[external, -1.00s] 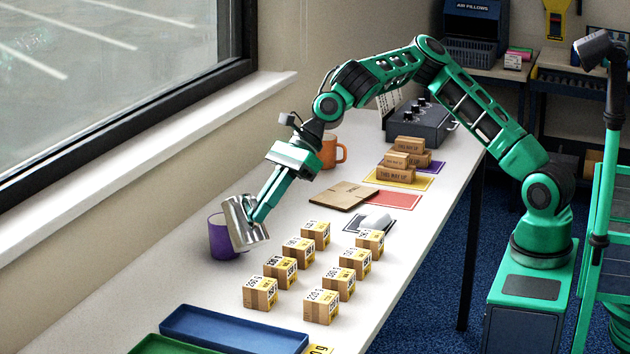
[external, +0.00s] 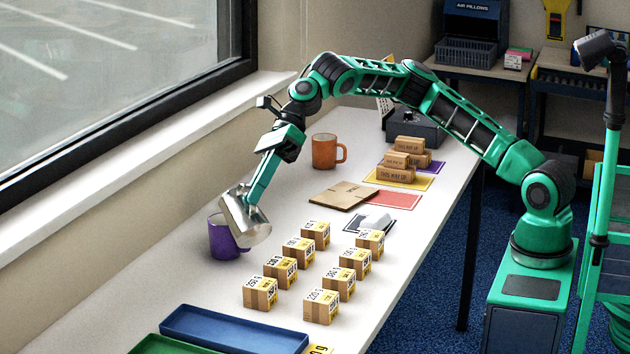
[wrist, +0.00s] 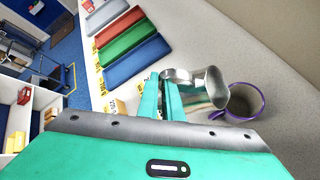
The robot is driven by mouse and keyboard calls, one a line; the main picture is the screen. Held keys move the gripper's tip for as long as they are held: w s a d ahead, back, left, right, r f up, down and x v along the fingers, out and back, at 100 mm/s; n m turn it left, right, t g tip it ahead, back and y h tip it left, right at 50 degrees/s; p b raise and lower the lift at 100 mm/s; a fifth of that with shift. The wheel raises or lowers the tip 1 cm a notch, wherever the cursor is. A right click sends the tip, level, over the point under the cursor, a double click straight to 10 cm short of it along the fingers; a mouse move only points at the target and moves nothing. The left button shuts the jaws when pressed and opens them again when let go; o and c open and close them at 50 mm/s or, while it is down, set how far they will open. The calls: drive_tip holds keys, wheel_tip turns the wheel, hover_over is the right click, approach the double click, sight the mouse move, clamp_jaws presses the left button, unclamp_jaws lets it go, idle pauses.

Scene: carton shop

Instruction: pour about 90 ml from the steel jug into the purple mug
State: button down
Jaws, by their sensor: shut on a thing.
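My gripper (external: 257,192) is shut on the steel jug (external: 242,220), holding it above the table, tilted toward the left. The jug overlaps the purple mug (external: 221,243) in the external view and hides part of it. The mug stands upright on the table. In the wrist view the jug (wrist: 198,92) has its mouth end beside the mug's rim, and the mug (wrist: 256,92) shows its purple rim and greyish inside. My fingers (wrist: 160,98) lie against the jug. I cannot make out a stream or the level in either vessel.
Several small labelled cartons (external: 341,282) stand in two rows right of the mug. An orange mug (external: 324,152) stands farther back. A blue tray (external: 233,332) and a green tray (external: 172,345) lie at the front. The window sill (external: 150,155) runs along the left.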

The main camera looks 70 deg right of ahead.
sight(245, 185)
drive_tip(key=shift+w+d+r+y+b, duration=0.15)
drive_tip(key=shift+w+r+y+b, duration=0.2)
drive_tip(key=shift+b, duration=0.2)
drive_tip(key=shift+w+d+r+m+g+b, duration=0.1)
drive_tip(key=shift+d+r+m+g+b, duration=0.05)
drive_tip(key=shift+r+m+g+b, duration=0.2)
drive_tip(key=shift+w+d+r+g+y+b, duration=0.25)
drive_tip(key=shift+r+y+b, duration=0.1)
drive_tip(key=shift+b, duration=1.05)
drive_tip(key=shift+w+d+r+m+b, duration=0.15)
drive_tip(key=shift+w+m+b, duration=0.15)
drive_tip(key=shift+b, duration=0.35)
drive_tip(key=shift+w+d+r+g+y, duration=0.3)
drive_tip(key=shift+w+d+g+y, duration=0.1)
drive_tip(key=shift+w, duration=0.25)
drive_tip(key=shift+s+a, duration=0.1)
